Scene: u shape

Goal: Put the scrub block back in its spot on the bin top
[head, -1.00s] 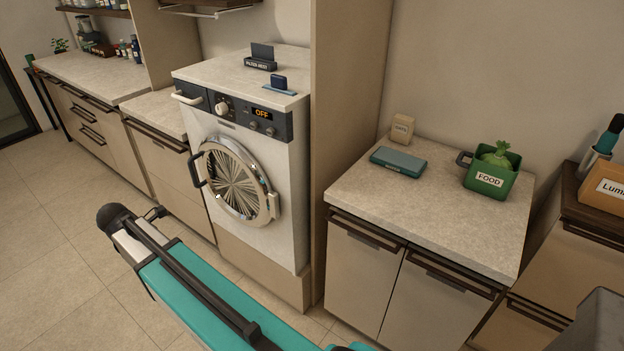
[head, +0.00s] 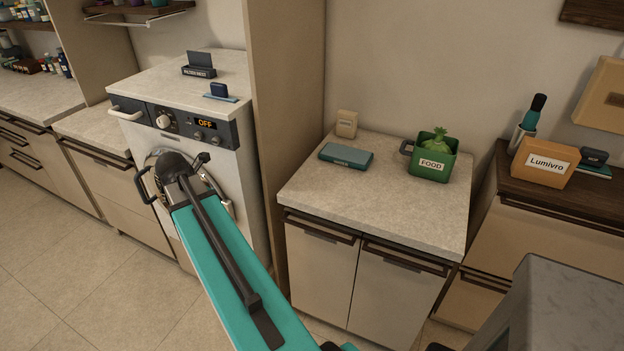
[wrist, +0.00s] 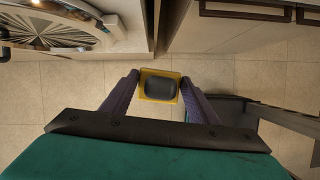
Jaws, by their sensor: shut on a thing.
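In the wrist view my gripper (wrist: 158,90) is shut on a yellow block with a dark grey top, which I take for the scrub block (wrist: 158,74). The purple fingers hold it from both sides, over the tiled floor. In the head view my teal arm reaches up in front of the washer; the gripper and block cannot be made out there. A pale counter top (head: 400,207) over a two-door cabinet, perhaps the bin top, stands right of the washer. It bears a green FOOD caddy (head: 432,165), a teal flat box (head: 346,156) and a small beige box (head: 347,123).
The washer (head: 205,135) has a round door and a blue block (head: 219,91) on top. A tall panel (head: 285,120) separates it from the pale counter. A dark wood top (head: 520,190) at right bears an orange Lumivro box (head: 544,163). The front right of the pale counter is clear.

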